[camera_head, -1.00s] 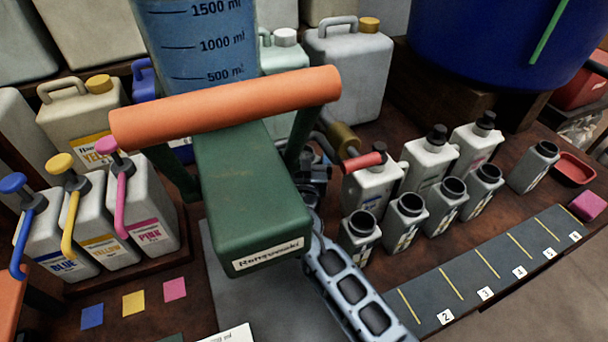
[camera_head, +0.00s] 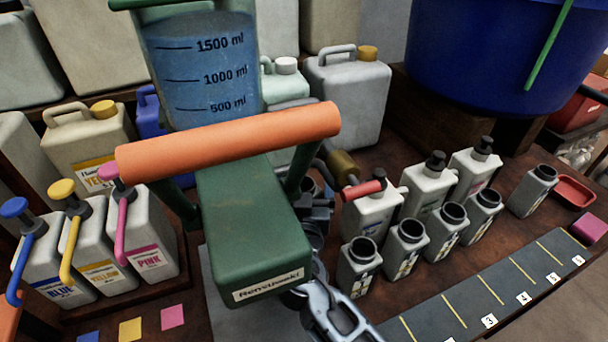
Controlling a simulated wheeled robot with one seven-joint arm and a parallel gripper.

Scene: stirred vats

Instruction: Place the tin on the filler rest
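Several grey open-topped tins with dark necks stand in a row on the brown bench; the nearest tin (camera_head: 360,267) is just right of the green filler body, and the farthest tin (camera_head: 533,192) stands apart at the right. The green filler (camera_head: 250,228) has an orange handle (camera_head: 230,140), a brass-coloured part (camera_head: 342,163) and a red lever (camera_head: 363,189). I cannot make out its rest, which may be hidden behind the green body. My grey arm reaches in from the bottom beside the filler. Dark parts (camera_head: 317,208) behind the filler may be my gripper; its fingers and any hold are hidden.
Capped white bottles (camera_head: 428,187) stand behind the tins. A numbered dark strip (camera_head: 480,300) lies in front, largely clear. Blue, yellow and pink pump bottles (camera_head: 148,240) stand left. A graduated vessel (camera_head: 205,75), a jerrycan (camera_head: 350,95) and a blue vat (camera_head: 480,50) stand behind. A red tray (camera_head: 573,191) is at right.

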